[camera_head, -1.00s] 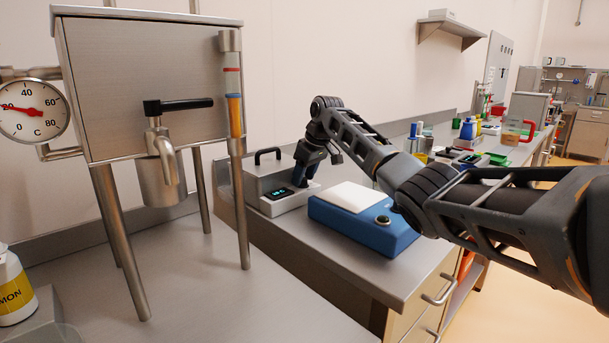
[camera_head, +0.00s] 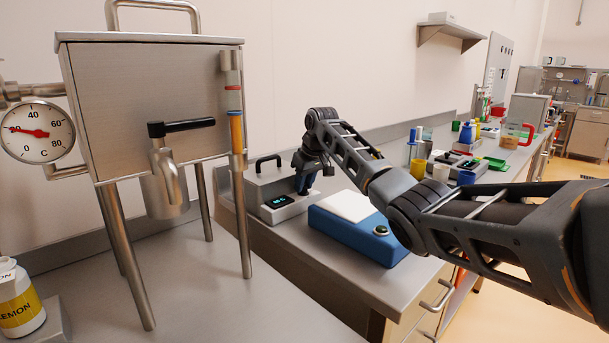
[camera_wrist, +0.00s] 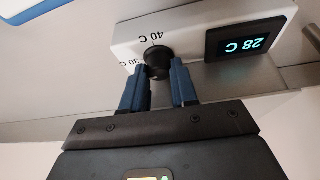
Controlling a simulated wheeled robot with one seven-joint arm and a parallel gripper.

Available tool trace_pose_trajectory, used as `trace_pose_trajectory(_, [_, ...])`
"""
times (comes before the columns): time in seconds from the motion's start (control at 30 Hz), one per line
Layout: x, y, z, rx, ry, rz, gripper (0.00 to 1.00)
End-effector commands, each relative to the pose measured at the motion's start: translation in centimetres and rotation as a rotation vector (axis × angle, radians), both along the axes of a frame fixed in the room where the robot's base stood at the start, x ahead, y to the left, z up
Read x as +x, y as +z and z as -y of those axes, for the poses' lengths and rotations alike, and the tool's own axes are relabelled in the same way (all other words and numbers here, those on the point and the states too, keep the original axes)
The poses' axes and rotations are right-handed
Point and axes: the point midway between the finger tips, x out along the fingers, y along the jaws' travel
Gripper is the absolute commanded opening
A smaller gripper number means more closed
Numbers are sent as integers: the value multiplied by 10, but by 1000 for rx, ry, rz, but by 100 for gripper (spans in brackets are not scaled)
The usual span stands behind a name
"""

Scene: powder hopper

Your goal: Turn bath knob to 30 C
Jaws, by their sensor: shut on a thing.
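The water bath (camera_head: 290,205) is a grey box with a black top handle, against the wall on the bench. In the wrist view its white front panel (camera_wrist: 120,48) appears upside down, with a display (camera_wrist: 243,41) reading 28 C. The black round bath knob (camera_wrist: 158,58) sits beside the display, with the printed marks 40 C (camera_wrist: 157,36) and 30 C (camera_wrist: 130,63) around it. My gripper (camera_wrist: 159,70) is shut on the knob, one blue finger on each side. In the head view my gripper (camera_head: 304,184) is at the bath's front and hides the knob.
A blue device (camera_head: 345,232) with a white top and a round dial stands right in front of the bath. A steel hopper (camera_head: 150,95) on legs with a tap and gauge (camera_head: 37,132) stands left. A lemon bottle (camera_head: 20,300) is at the lower left.

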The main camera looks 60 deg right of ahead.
Motion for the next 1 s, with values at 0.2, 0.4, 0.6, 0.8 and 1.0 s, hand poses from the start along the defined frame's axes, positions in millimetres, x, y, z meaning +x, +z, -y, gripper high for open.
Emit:
trace_pose_trajectory(0.2, [1, 3, -2, 1, -147, 1, 0])
trace_pose_trajectory(0.4, [1, 1, -1, -2, -181, 2, 0])
trace_pose_trajectory(0.6, [1, 1, 0, -2, -180, 3, 0])
trace_pose_trajectory(0.8, [1, 0, -1, -2, -179, 2, 47])
trace_pose_trajectory(1.0, [0, 0, -1, -1, -179, 1, 53])
